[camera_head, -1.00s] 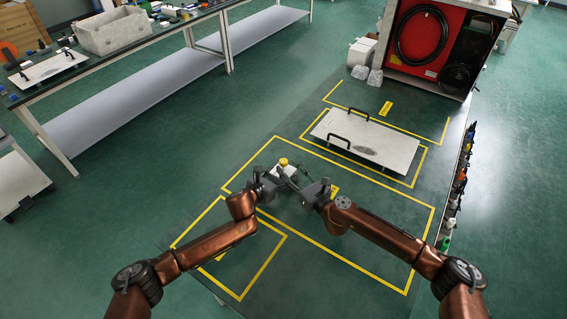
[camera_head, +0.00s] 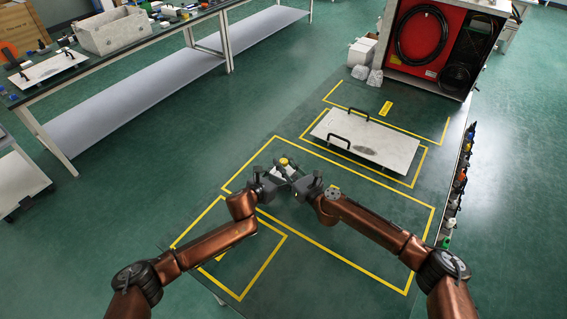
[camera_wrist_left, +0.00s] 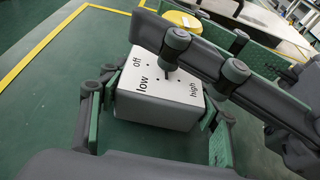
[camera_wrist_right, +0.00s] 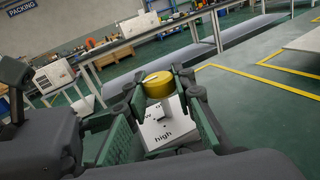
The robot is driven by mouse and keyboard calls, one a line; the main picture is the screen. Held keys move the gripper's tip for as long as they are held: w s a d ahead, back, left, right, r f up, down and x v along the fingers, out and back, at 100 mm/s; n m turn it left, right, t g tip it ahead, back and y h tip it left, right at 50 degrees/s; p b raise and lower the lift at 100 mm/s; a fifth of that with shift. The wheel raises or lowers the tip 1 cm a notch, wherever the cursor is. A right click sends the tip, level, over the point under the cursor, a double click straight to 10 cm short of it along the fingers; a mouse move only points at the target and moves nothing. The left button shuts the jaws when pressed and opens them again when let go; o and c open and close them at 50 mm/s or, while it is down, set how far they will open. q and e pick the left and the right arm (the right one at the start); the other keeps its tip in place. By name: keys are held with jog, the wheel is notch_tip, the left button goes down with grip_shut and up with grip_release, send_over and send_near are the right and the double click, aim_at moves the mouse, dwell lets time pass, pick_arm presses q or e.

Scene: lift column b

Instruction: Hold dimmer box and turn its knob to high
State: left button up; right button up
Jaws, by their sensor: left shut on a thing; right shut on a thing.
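The dimmer box (camera_head: 280,171) is a small white box on the dark table. In the left wrist view its top (camera_wrist_left: 158,80) shows the labels off, low and high. My left gripper (camera_wrist_left: 155,112) is shut around the box, one finger on each side. A round yellow knob (camera_wrist_right: 157,84) stands above the box, and my right gripper (camera_wrist_right: 160,92) is shut on it. In the left wrist view the right gripper's fingers cover part of the box top, and the knob (camera_wrist_left: 181,21) shows beyond them. I cannot tell which label the knob points to.
A white plate with two black handles (camera_head: 365,139) lies farther back on the table. Small coloured items (camera_head: 459,185) line the right edge. A red-fronted unit (camera_head: 425,42) stands at the back. The yellow-outlined table area (camera_head: 370,230) right of the box is clear.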

grip_shut()
jog(key=shift+w+n+g+y, duration=0.1)
jog(key=shift+n+g+y, duration=0.3)
jog(key=shift+y, duration=0.1)
jog(key=n+g+y, duration=0.1)
jog(key=y, duration=0.1)
jog(key=n+g+y, duration=0.1)
jog(key=n+g, duration=0.1)
jog(key=shift+w+r+y, duration=0.15)
jog(key=shift+y, duration=0.25)
jog(key=shift+w+d+n+g+y, duration=0.15)
jog(key=shift+n+g+y, duration=0.5)
jog(key=shift+g, duration=0.35)
jog(key=shift+w+d+n+g+y, duration=0.15)
jog(key=shift+n+g+y, duration=0.3)
jog(key=shift+n+g, duration=0.45)
jog(key=shift+s+a+g, duration=0.1)
jog(key=shift+s+g, duration=0.15)
jog(key=shift+g, duration=0.45)
jog(key=shift+s+a+f+n, duration=0.15)
jog(key=shift+s+f+n, duration=0.05)
jog(key=shift+s+n, duration=0.15)
jog(key=shift+a+g+y, duration=0.1)
jog(key=shift+g+y, duration=0.2)
jog(key=o, duration=0.7)
grip_release()
